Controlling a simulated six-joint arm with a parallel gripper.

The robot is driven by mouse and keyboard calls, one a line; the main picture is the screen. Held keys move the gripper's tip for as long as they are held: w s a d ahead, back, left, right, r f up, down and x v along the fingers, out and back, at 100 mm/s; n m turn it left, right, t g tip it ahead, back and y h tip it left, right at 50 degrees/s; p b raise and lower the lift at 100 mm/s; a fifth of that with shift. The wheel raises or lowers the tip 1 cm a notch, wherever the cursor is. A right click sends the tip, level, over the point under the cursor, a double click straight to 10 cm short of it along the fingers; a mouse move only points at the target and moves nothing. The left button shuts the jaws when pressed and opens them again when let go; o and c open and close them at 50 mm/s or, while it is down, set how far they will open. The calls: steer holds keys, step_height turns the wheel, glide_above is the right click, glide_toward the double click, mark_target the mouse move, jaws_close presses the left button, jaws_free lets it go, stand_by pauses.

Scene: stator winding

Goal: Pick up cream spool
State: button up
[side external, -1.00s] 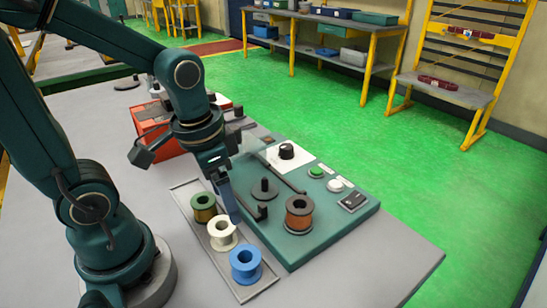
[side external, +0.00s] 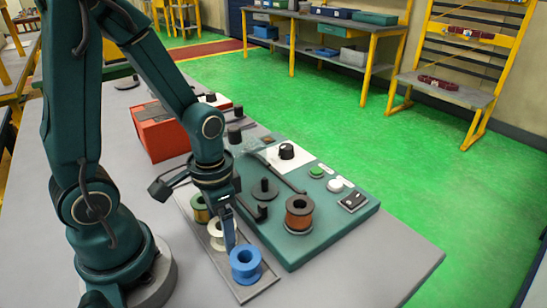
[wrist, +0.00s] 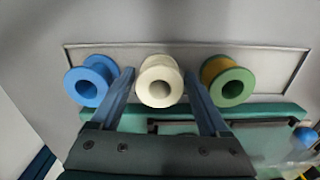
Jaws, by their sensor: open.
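The cream spool (wrist: 160,82) stands upright in the middle of a row of three in the wrist view, between the blue spool (wrist: 92,80) and the green spool (wrist: 228,80). My gripper (wrist: 163,86) is open, with one blue finger on each side of the cream spool and no clear contact. In the side view my gripper (side external: 229,240) is low over the tray and partly hides the cream spool (side external: 216,234). The blue spool (side external: 246,262) is nearer the camera, and the green spool (side external: 200,208) is behind.
The spools stand in a shallow grey tray (side external: 262,286). To its right is a green fixture board (side external: 330,222) with a copper-wound spool (side external: 299,214), posts and buttons. A red box (side external: 160,132) stands behind. The table's front right is clear.

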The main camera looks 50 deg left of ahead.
steer(key=c, duration=1.1)
steer(key=shift+r, duration=0.1)
steer(key=shift+c, duration=0.2)
